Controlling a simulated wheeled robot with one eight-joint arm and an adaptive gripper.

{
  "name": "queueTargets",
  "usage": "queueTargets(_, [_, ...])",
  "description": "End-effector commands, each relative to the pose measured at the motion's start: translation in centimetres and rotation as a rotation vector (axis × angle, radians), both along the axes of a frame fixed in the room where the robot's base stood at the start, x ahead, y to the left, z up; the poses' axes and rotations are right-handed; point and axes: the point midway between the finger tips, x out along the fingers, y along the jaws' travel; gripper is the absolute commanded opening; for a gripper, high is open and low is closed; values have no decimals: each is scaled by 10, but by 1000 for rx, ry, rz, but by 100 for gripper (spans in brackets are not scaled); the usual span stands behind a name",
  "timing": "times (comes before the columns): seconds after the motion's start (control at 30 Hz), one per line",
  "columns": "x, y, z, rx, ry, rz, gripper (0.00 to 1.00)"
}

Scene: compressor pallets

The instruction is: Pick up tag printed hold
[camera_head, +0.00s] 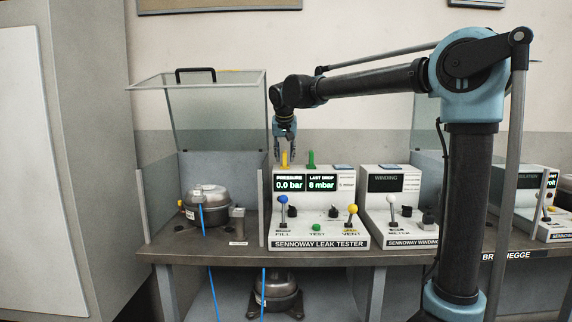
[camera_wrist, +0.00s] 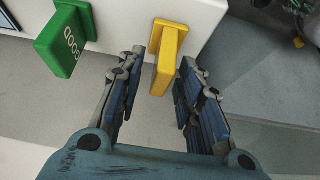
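A yellow tag (camera_head: 284,160) stands on top of the leak tester (camera_head: 318,243); no print on it is readable. In the wrist view the yellow tag (camera_wrist: 168,55) lies between the two fingers of my gripper (camera_wrist: 160,62), with gaps on both sides. My gripper (camera_head: 286,152) points down from above it in the head view and is open. A green tag (camera_head: 311,159) stands just to the right; in the wrist view the green tag (camera_wrist: 66,42) is at the upper left and its print appears to read GOOD.
Left of the tester, an open clear-walled box (camera_head: 216,238) holds a metal compressor (camera_head: 206,204) with a blue hose. A winding tester (camera_head: 398,235) stands to the right. Levers stick up from the tester's front. The air above the tester is clear apart from my arm.

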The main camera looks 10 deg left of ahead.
Motion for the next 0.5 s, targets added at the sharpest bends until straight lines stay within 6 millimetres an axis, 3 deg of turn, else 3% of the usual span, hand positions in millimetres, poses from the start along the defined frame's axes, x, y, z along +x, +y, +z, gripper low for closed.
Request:
queueTargets(0.03, [0, 0, 0, 0, 0, 0, 16])
queueTargets(0.1, [0, 0, 0, 0, 0, 0, 0])
queueTargets(0.5, [0, 0, 1, 0, 0, 0, 0])
